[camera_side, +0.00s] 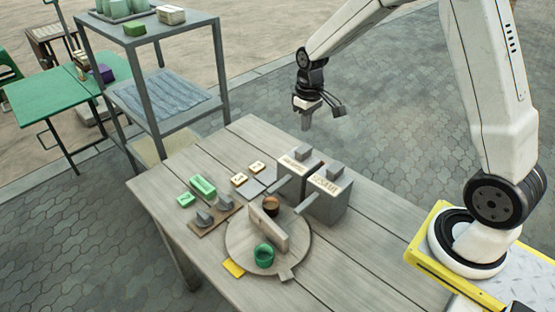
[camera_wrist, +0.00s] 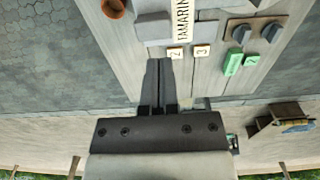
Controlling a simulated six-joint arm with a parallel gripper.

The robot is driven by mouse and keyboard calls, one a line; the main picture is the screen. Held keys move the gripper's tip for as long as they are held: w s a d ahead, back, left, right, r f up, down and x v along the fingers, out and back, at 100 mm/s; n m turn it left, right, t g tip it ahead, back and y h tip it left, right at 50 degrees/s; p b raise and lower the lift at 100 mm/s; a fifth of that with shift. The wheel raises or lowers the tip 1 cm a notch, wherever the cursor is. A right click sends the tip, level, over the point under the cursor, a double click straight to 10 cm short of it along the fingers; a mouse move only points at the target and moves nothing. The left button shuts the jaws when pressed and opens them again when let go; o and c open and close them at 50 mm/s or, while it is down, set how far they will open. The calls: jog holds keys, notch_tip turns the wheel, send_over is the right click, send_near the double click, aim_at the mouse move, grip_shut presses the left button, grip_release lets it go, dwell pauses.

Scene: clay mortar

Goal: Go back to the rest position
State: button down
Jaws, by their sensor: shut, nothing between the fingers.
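My gripper (camera_side: 307,121) hangs in the air above the far right edge of the wooden table (camera_side: 362,246) in the side view, apart from everything on it. In the wrist view my gripper (camera_wrist: 160,62) has its two dark fingers together, with nothing between them. A grey box with a label reading "TAMARIN" (camera_wrist: 181,20) shows just beyond the fingertips there. In the side view two grey labelled boxes (camera_side: 327,208) stand on the table below and in front of the gripper.
A round board (camera_side: 238,240) carries a brown cup (camera_side: 270,206), an upright slab and a green ring (camera_side: 264,255). Green blocks (camera_side: 203,187), grey knobs and small numbered tiles (camera_side: 257,167) lie left of the boxes. A grey shelf (camera_side: 188,28) stands behind. The air around my gripper is clear.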

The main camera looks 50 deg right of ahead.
jog(key=s+a+t, duration=0.1)
jog(key=s+a, duration=0.3)
jog(key=s, duration=0.3)
jog(key=s+a+t, duration=0.1)
jog(key=s+a, duration=0.3)
jog(key=s, duration=0.4)
jog(key=shift+s+a+r, duration=0.15)
jog(key=shift+a+r, duration=0.2)
